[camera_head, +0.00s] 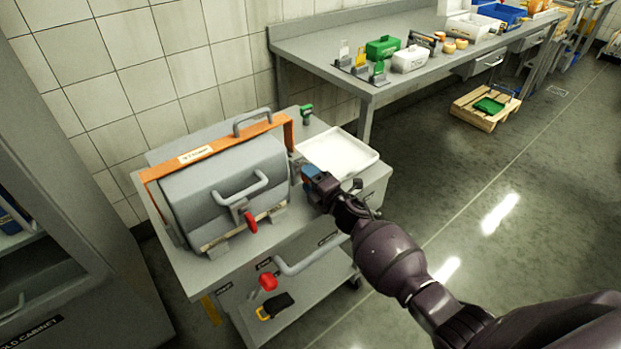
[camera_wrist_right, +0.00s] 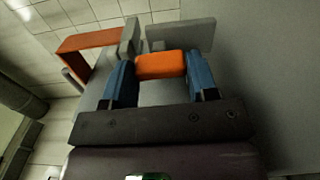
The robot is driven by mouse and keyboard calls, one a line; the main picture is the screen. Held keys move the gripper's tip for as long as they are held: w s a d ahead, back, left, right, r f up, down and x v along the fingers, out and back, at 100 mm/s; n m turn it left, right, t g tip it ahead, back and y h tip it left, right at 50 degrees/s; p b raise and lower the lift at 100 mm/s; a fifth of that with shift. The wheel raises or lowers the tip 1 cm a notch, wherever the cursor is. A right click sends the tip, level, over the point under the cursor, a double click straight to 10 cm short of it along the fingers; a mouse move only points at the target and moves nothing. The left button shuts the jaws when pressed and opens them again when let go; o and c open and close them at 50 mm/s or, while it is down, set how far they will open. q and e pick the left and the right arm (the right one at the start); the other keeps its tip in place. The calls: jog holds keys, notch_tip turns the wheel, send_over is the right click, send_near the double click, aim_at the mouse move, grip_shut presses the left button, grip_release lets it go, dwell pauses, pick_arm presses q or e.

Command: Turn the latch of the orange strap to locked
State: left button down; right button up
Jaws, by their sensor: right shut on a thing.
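The orange strap (camera_head: 218,146) runs over the back and sides of a grey rounded machine (camera_head: 215,185) on a grey cart. Its orange upright also shows in the wrist view (camera_wrist_right: 88,42). My right gripper (camera_head: 312,178) is at the machine's right side, low by the cart top. In the wrist view my right gripper (camera_wrist_right: 160,75) has its two blue fingers shut on an orange latch grip (camera_wrist_right: 161,65). Grey latch plates (camera_wrist_right: 180,36) stand just behind the grip. In the head view my fingers hide the latch. My left gripper is not in view.
A white tray (camera_head: 338,152) lies on the cart just behind my right gripper. A green-handled thing (camera_head: 306,112) stands at the cart's back. A red knob (camera_head: 251,221) hangs on the machine's front. A long bench (camera_head: 375,92) stands behind; open floor lies to the right.

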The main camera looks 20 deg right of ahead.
jog(key=shift+m, duration=0.4)
jog(key=o, duration=0.9)
jog(key=shift+o, duration=0.2)
jog(key=p+v, duration=0.1)
jog(key=v, duration=0.9)
jog(key=shift+s, duration=0.4)
jog(key=shift+d, duration=0.2)
